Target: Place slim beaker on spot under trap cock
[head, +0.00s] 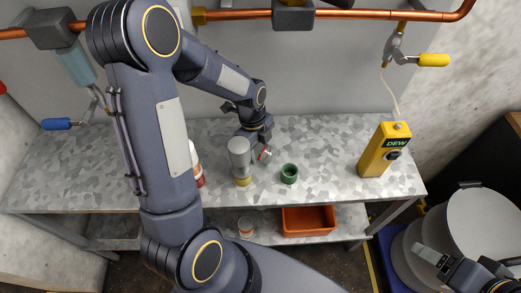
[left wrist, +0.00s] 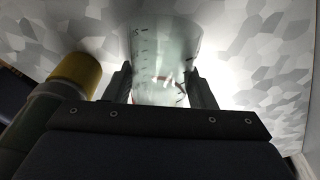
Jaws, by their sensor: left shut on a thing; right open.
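The slim beaker (left wrist: 165,50) is clear with dark graduation marks. It sits between the two fingers of my left gripper (left wrist: 160,88) in the left wrist view, and the gripper is shut on it. In the head view the left gripper (head: 258,146) is low over the middle of the bench; the beaker is mostly hidden there, with a small red and white bit (head: 265,154) showing beside the fingers. A cock with a blue handle (head: 57,123) hangs under a pale blue vessel (head: 75,65) at the left. No spot marking is discernible below it. My right gripper (head: 458,266) is open and empty at lower right.
A grey cylinder with a yellow lower end (head: 240,163) stands close beside the left gripper. A green cup (head: 289,173), a red-white bottle (head: 198,168) and a yellow DEW meter (head: 385,150) share the bench (head: 330,150). A yellow-handled cock (head: 433,60) is at right.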

